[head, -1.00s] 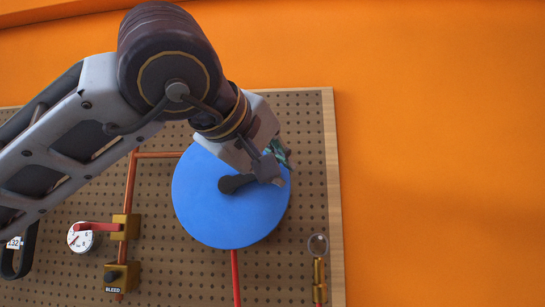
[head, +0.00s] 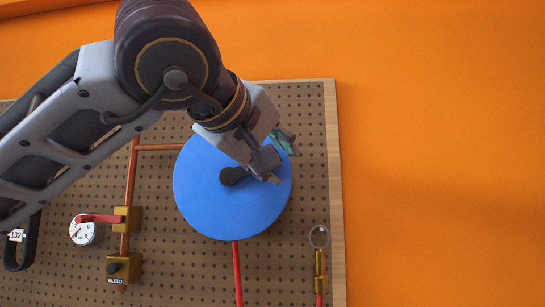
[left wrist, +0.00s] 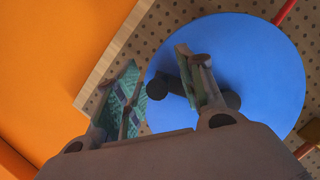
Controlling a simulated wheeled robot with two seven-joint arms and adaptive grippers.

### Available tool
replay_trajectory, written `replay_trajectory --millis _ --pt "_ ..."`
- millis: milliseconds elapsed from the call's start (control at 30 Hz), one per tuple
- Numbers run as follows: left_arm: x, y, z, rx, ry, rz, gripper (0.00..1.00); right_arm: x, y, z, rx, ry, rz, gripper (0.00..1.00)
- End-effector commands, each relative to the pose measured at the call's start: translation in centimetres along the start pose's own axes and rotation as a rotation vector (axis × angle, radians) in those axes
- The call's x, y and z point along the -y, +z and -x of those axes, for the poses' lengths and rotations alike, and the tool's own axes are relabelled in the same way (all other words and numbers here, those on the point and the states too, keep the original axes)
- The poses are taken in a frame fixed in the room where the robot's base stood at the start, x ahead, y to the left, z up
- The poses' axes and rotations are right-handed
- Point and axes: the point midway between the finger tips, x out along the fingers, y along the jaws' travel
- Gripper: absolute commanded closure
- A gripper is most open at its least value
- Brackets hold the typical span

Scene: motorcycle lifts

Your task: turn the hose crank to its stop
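The hose crank is a black arm (head: 232,176) on the face of a round blue reel (head: 215,212). In the head view the crank's outer end is hidden behind my left gripper (head: 277,157). In the left wrist view, the crank's dark knob (left wrist: 158,88) shows between the two spread fingers of my left gripper (left wrist: 165,88). The right-hand finger crosses in front of the crank arm, and the hub (left wrist: 231,100) shows beyond it. The fingers look open around the knob; I cannot tell whether either touches it. My right gripper is out of view.
The reel hangs on a brown pegboard (head: 300,205) on an orange wall (head: 440,150). Left of it are a copper pipe (head: 128,185), a red-handled valve (head: 126,218), a white gauge (head: 83,230) and a bleed block (head: 124,268). A brass fitting (head: 320,262) hangs at right.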

Motion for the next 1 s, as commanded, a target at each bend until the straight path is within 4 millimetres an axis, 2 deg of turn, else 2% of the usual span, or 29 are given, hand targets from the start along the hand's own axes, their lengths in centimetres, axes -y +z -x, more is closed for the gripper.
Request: replay_trajectory --millis 267,800,1000 --pt "-0.1 -0.1 2.1 -0.002 0.003 0.0 0.61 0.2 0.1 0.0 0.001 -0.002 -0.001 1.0" --pt "0.0 -0.1 9.8 -0.003 0.001 0.001 0.61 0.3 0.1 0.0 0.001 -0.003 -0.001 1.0" --pt "0.1 -0.1 11.4 -0.003 -0.001 0.001 0.61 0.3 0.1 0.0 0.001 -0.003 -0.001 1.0"
